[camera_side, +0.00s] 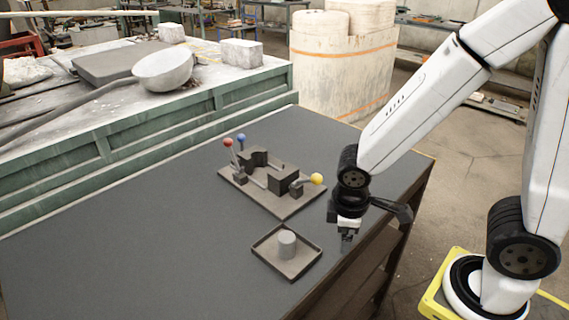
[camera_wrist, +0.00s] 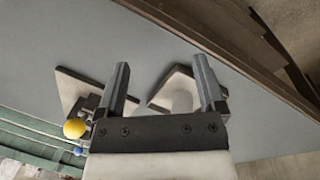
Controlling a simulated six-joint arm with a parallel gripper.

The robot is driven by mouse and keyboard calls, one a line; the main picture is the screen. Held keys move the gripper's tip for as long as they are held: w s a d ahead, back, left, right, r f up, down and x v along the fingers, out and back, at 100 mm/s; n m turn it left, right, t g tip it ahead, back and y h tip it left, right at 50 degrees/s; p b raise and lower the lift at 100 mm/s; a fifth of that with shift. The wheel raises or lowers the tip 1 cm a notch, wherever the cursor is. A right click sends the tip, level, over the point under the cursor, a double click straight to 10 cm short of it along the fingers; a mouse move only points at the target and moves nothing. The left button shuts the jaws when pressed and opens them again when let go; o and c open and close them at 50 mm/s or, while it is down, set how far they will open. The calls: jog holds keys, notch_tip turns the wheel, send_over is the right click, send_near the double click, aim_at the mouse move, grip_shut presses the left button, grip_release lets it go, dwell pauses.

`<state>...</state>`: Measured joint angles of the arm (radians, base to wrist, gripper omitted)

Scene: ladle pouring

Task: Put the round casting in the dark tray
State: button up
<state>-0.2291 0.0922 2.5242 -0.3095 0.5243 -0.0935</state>
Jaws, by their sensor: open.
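The round casting (camera_side: 287,242), a short grey cylinder, stands upright inside the dark tray (camera_side: 268,262), on its floor. The tray is a shallow square with a low rim, lying on the dark table. My gripper (camera_side: 346,243) is open and empty, to the right of the tray and apart from the casting. In the wrist view, the two fingers of my gripper (camera_wrist: 162,80) are spread apart. The casting (camera_wrist: 182,100) and part of the tray (camera_wrist: 160,98) show between them, partly hidden by the right finger.
A clamp fixture (camera_side: 270,182) with red, blue and yellow lever knobs stands behind the tray; its yellow knob (camera_wrist: 75,128) shows in the wrist view. A green bench (camera_side: 200,110) with a ladle (camera_side: 163,70) is at the back left. The table's left part is clear.

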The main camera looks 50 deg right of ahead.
jog(key=d+m, duration=0.1)
jog(key=m, duration=0.1)
jog(key=w+d+r+m+t+y, duration=0.1)
jog(key=m, duration=0.1)
jog(key=w+d+r+m+t, duration=0.1)
jog(key=m, duration=0.1)
jog(key=shift+w+d+m+y, duration=0.1)
jog(key=shift+w+m+y, duration=0.1)
jog(key=shift+m+y, duration=0.15)
dwell(0.8)
